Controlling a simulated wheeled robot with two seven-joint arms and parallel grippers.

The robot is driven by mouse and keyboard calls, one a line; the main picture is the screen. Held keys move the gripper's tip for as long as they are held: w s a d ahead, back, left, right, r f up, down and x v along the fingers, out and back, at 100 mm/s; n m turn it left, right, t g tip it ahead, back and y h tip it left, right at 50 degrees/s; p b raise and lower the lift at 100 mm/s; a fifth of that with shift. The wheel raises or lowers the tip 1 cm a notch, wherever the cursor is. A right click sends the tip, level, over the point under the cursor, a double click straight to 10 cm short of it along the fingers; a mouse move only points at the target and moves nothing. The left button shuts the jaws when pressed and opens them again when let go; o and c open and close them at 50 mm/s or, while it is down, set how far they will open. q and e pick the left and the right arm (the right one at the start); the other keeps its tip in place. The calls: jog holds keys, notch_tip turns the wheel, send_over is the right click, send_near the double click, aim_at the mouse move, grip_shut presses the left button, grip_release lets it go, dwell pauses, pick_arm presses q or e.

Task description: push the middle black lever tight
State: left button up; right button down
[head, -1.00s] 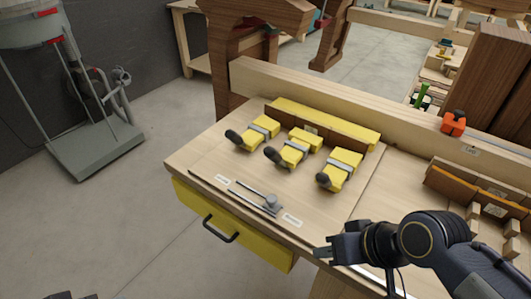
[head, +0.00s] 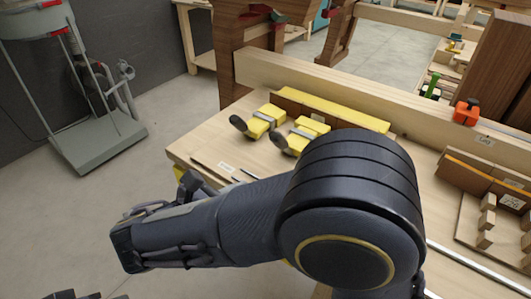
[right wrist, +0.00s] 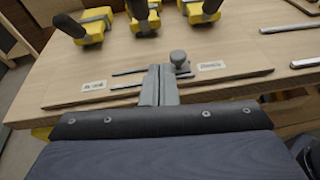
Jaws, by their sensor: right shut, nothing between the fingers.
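Three yellow clamp-like blocks with rounded black levers stand along the bench. The middle black lever (head: 278,145) is on the middle yellow block (head: 303,132); it also shows at the top of the right wrist view (right wrist: 138,9). The left black lever (head: 238,123) is clear, while the right one is hidden behind my right arm in the head view but shows in the right wrist view (right wrist: 211,6). My right gripper (right wrist: 160,72) is shut and empty, near the bench's front edge, apart from the levers. Only a dark sliver, perhaps my left gripper, shows at the lower left edge.
A long wooden beam (head: 330,88) runs behind the blocks. An orange clamp (head: 466,111) sits on the beam at right.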

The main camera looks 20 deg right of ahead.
jog(key=a+n+t, duration=0.1)
jog(key=a, duration=0.1)
send_near(275, 144)
jog(key=shift+t+h, duration=0.3)
jog(key=shift+h, duration=0.1)
jog(key=f, duration=0.1)
jog(key=w+d+f, duration=0.1)
jog(key=d+f, duration=0.1)
jog(key=f, duration=0.1)
jog(key=shift+w+p, duration=0.2)
jog(key=shift+p, duration=0.15)
jog(key=shift+w+d+r+p, duration=0.35)
jog(key=shift+w+d+r, duration=0.25)
jog(key=shift+d+r, duration=0.15)
jog(key=shift+w+d+r, duration=0.3)
jog(key=shift+d+r, duration=0.05)
jog(key=shift+d, duration=0.05)
